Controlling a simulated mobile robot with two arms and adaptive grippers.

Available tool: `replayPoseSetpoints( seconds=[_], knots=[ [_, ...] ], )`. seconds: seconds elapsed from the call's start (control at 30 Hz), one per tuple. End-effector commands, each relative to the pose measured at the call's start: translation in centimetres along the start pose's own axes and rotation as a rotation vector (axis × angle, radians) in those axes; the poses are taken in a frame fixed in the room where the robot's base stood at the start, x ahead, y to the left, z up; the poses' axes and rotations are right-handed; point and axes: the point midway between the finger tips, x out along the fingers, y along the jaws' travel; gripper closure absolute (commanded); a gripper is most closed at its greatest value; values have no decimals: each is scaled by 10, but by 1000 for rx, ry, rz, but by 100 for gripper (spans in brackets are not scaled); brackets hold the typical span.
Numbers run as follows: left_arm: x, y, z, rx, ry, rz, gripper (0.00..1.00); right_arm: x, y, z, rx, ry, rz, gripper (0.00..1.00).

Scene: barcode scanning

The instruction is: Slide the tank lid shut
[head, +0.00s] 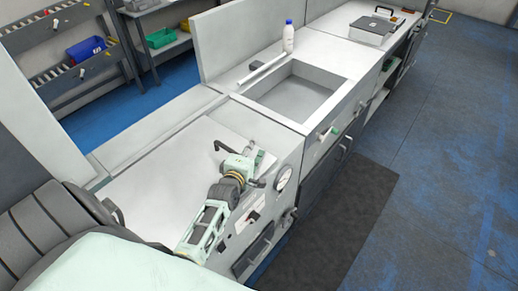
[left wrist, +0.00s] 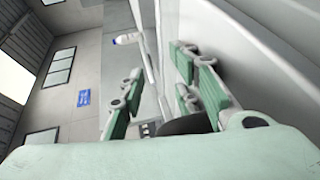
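The tank (head: 340,98) is a rectangular recess in the grey counter, and its opening is uncovered. I cannot tell for sure whether this is the lid. My left gripper (head: 254,166) is over the near counter, apart from the tank. In the left wrist view its green-padded fingers (left wrist: 160,92) are spread, with a dark rounded part between or behind them that I cannot identify. My right gripper is not in view.
A white bottle with a blue cap (head: 288,37) stands behind the tank. A grey box (head: 371,30) sits on the far counter. A round gauge (head: 284,179) is on the near counter's front. A dark mat (head: 335,225) and open blue floor lie to the right.

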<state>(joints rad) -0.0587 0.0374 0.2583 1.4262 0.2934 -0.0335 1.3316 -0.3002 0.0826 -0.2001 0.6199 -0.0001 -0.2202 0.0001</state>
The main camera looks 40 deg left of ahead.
Motion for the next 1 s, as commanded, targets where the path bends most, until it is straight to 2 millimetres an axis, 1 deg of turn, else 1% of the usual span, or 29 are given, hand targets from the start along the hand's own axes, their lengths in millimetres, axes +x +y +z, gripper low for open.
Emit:
replayPoseSetpoints(
  seconds=[0.17, 0.2, 0.23, 0.37, 0.47, 0.7, 0.8, 0.9, 1.0],
  knots=[
    [0, -1, 0, 0, -1, -3, 68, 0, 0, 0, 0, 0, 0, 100],
    [-1, -1, 0, 0, -1, -3, 68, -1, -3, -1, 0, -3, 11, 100],
    [-2, -2, 0, 0, -1, -3, 68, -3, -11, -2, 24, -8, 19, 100],
    [-13, -2, 1, -1, -2, -4, 68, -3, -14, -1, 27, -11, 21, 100],
    [-31, -2, 1, -1, -1, -4, 68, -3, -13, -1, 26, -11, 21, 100],
    [-83, 1, 0, 0, 2, -3, 68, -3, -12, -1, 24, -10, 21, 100],
    [-100, 3, 0, 0, 3, -1, 68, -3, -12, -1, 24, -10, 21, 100],
    [-112, 3, 0, 1, 3, -1, 68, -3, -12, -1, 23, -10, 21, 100],
    [-119, 4, 0, 1, 4, 1, 68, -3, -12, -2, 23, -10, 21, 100]
  ],
)
